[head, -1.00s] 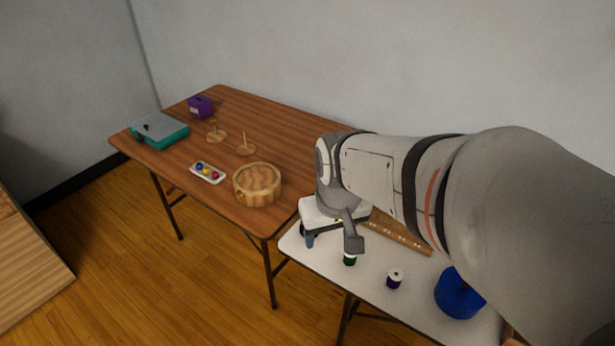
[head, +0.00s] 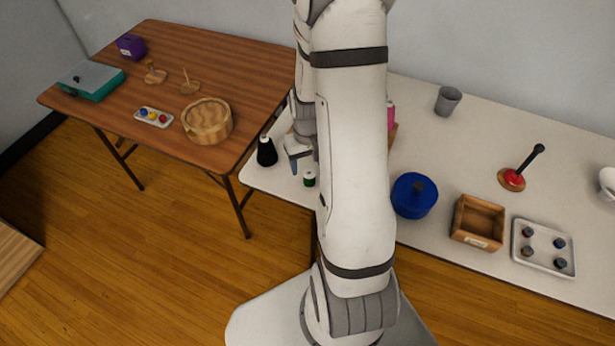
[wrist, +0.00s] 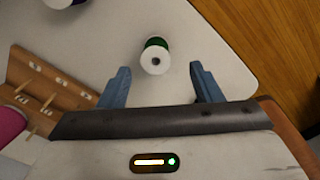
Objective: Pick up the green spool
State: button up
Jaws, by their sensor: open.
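The green spool (head: 309,179) stands on the white table (head: 266,182) near its left end, with a white top and green thread. In the wrist view the spool (wrist: 156,56) is ahead of the fingertips and between their lines, apart from both. My gripper (wrist: 160,80) is open, with a blue finger on each side and nothing between them. In the head view my gripper (head: 302,163) is just behind and left of the spool, partly hidden by my arm.
A wooden pegged rack (wrist: 45,90) and a pink thing (wrist: 10,125) are at the left in the wrist view.

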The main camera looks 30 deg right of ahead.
aim_at(310, 174)
jog(key=shift+s+d+f+p, duration=0.1)
jog(key=shift+d+f+p, duration=0.05)
jog(key=shift+f, duration=1.25)
jog(key=shift+d+f+p, duration=0.1)
jog(key=shift+f+p, duration=0.05)
jog(key=shift+f, duration=1.25)
jog(key=shift+c, duration=0.6)
jog(key=c, duration=0.9)
